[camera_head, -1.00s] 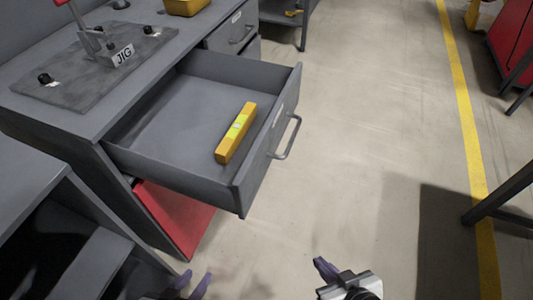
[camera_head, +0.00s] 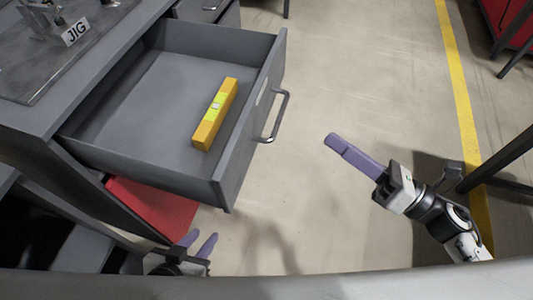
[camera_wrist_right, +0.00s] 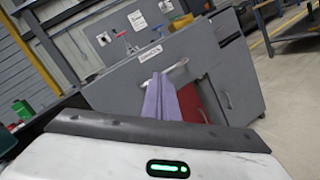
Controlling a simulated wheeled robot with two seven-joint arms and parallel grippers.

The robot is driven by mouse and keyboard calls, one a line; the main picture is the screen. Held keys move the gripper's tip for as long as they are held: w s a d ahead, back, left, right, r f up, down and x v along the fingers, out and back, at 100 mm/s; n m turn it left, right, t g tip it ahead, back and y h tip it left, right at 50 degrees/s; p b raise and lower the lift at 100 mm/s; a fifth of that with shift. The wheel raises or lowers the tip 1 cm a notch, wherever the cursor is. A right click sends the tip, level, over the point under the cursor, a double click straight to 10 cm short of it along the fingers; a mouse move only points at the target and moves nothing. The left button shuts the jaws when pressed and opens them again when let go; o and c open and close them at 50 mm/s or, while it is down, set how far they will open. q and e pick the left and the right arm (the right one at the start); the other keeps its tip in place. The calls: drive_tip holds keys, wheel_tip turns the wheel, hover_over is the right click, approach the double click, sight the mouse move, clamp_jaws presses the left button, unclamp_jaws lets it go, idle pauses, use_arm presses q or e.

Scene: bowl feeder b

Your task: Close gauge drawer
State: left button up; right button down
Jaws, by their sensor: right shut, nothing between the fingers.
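The grey drawer (camera_head: 228,182) stands pulled far out of the workbench. A yellow spirit level (camera_head: 215,115) lies inside it, towards the front. The drawer's bar handle (camera_head: 276,116) is on its front face and also shows in the right wrist view (camera_wrist_right: 178,68). My right gripper (camera_head: 332,140) has its purple fingers together, with nothing between them. It is apart from the drawer, to the right of the handle, and its fingers point towards it. My left gripper (camera_head: 198,240) is low in the head view, below the drawer's front corner, with its fingers spread and empty.
A red panel (camera_head: 155,205) shows under the drawer. Clear floor (camera_head: 350,80) lies right of the drawer. A dark table frame (camera_head: 505,155) stands at the right.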

drive_tip(key=s+a+f+n+g+y, duration=0.15)
drive_tip(key=s+n+g, duration=0.35)
drive_tip(key=n, duration=0.6)
drive_tip(key=g+p, duration=0.2)
approach(248, 147)
drive_tip(key=shift+n+y, duration=0.25)
drive_tip(key=shift+n, duration=0.15)
drive_tip(key=x, duration=0.5)
drive_tip(key=shift+w+a+f, duration=0.15)
drive_tip(key=shift+w+a, duration=0.1)
drive_tip(key=shift+a, duration=0.45)
